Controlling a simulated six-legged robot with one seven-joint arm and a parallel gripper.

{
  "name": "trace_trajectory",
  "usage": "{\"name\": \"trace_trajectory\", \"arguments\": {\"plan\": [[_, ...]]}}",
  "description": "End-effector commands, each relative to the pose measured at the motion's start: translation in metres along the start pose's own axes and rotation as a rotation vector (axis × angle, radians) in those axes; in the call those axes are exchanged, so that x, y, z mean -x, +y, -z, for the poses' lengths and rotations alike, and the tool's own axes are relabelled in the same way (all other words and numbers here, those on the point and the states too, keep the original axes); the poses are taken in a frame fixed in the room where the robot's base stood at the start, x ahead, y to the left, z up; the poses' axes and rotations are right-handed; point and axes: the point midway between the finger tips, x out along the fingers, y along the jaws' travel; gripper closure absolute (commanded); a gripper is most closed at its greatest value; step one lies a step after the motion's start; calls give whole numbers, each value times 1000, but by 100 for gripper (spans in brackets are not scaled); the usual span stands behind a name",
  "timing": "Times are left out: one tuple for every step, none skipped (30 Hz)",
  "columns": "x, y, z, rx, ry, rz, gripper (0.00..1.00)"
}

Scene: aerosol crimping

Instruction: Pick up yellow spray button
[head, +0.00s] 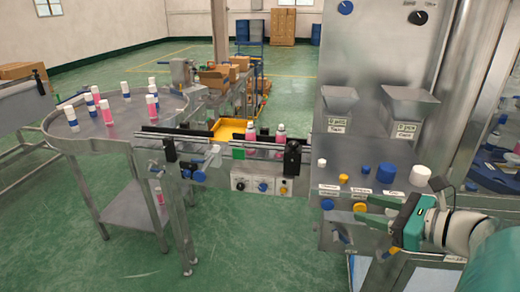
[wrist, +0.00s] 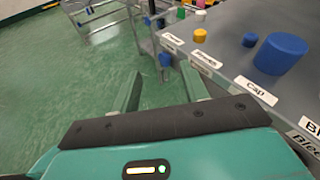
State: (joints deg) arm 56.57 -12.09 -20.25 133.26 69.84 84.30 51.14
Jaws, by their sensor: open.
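The small yellow spray button (head: 343,178) stands on the grey panel top, between a white piece and a small blue one. In the wrist view the yellow button (wrist: 200,36) is right of and beyond the fingers, clear of them. My gripper (head: 363,208) is at the front edge of the panel, to the lower right of the button. In the wrist view my gripper (wrist: 160,71) has its two green fingers spread, with nothing between them.
A large blue cap (head: 386,173), a small blue piece (head: 361,176) and white pieces (head: 420,175) share the labelled panel top. Blue and yellow knobs (head: 360,207) sit on its front. The conveyor (head: 215,143) and round table (head: 120,125) with bottles lie left.

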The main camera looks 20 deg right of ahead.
Motion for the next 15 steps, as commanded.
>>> {"name": "trace_trajectory", "arguments": {"plan": [[17, -14, 2, -61, -37, 63, 55], [25, -20, 2, -91, -59, 91, 55], [33, -26, 1, -121, -82, 120, 55], [38, -29, 1, -137, -96, 136, 55], [40, -32, 0, -149, -107, 148, 55], [41, -34, 0, -160, -116, 157, 55], [40, -35, -1, -164, -120, 159, 55], [37, -36, -2, -165, -122, 160, 55], [32, -36, -2, -166, -123, 160, 55], [26, -37, -3, -165, -122, 157, 55], [20, -37, -4, -164, -122, 156, 55], [12, -38, -5, -164, -121, 156, 55], [5, -39, -5, -164, -121, 154, 55], [-1, -40, -6, -164, -120, 155, 55], [-10, -41, -7, -163, -120, 153, 55]]}}
